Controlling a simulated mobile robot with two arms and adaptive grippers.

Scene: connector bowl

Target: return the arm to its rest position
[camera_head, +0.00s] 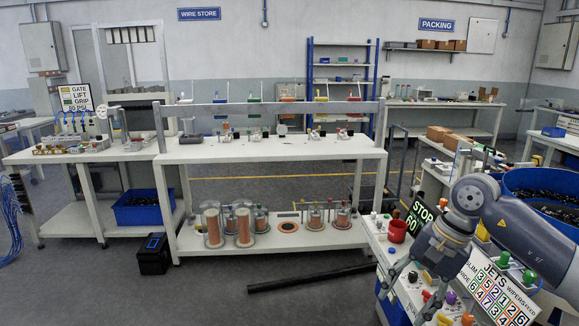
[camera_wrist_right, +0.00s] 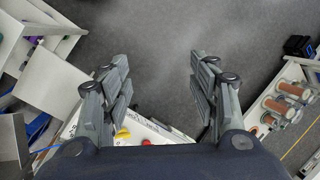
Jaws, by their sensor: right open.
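My right arm comes in from the right of the head view, bent at a grey joint over the right-hand bench. My right gripper (camera_head: 408,290) hangs low at the bench's left edge, pointing down. In the right wrist view the gripper (camera_wrist_right: 160,66) has its two fingers wide apart, with nothing between them but grey floor. My left arm and left gripper are not in view.
A large blue bowl (camera_head: 520,178) of dark parts stands behind.

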